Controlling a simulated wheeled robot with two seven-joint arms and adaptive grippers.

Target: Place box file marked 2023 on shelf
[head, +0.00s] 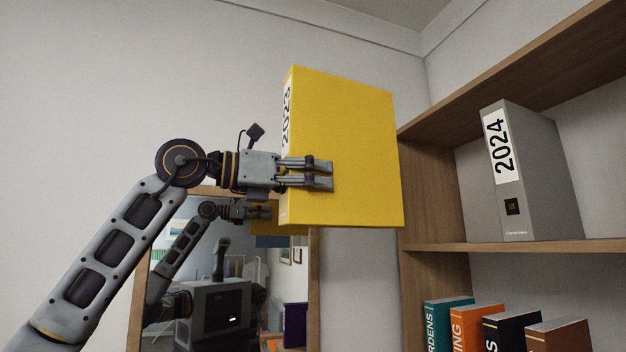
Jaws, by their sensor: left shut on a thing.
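The yellow box file (350,140) has a white spine label that reads 2023. It is held up in the air, upright, in the middle of the head view. My left gripper (332,174) is shut on it near the spine edge, with its fingers across the near side face. The wooden shelf (540,247) is to the right of the yellow file. A grey box file marked 2024 (545,180) stands on that shelf board. My right gripper does not show.
The shelf unit's left side panel (433,190) is close to the yellow file's right edge. Bare shelf room shows left of the grey file. Several books (476,325) stand on the lower shelf. A framed mirror (230,280) hangs behind my arm and reflects me.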

